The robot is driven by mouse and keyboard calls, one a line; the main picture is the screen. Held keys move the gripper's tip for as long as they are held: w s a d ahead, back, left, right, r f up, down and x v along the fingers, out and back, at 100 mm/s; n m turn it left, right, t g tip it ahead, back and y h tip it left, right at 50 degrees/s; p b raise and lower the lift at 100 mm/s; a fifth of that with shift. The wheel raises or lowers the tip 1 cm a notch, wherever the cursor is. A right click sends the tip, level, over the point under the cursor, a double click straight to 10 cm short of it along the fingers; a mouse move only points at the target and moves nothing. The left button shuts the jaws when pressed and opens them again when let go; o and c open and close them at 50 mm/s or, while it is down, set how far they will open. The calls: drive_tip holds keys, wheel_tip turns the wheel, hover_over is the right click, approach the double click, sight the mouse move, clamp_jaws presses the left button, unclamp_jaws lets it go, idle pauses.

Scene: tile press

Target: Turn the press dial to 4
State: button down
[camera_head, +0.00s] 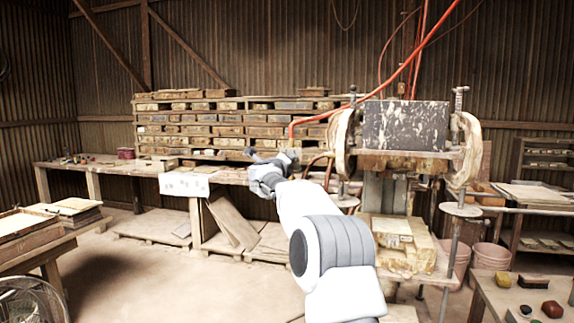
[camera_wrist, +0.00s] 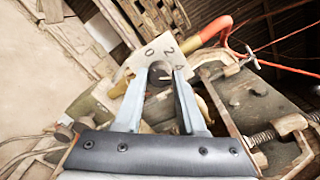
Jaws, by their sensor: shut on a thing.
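The press (camera_head: 405,125) stands right of centre in the head view, with a dark, white-splattered block between two rusty side frames. My gripper (camera_head: 274,157) is at its left side. In the wrist view my gripper (camera_wrist: 160,76) is shut on the dark dial knob (camera_wrist: 159,79), one finger on each side. Behind the knob is a pale dial plate (camera_wrist: 133,66) with the numbers 0 and 2 showing beyond the fingertips.
An orange hose (camera_wrist: 211,32) joins a fitting close to the dial in the wrist view. Stacked tile trays (camera_head: 200,128) line the back bench. A table with coloured blocks (camera_head: 551,309) is at the lower right. Open floor (camera_head: 150,270) lies to the left.

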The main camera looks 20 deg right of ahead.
idle(0.3)
drive_tip(key=c, duration=0.5)
unclamp_jaws()
drive_tip(key=shift+s+a, duration=0.1)
drive_tip(key=b+v, duration=0.5)
drive_tip(key=v, duration=1.2)
drive_tip(key=shift+a, duration=0.1)
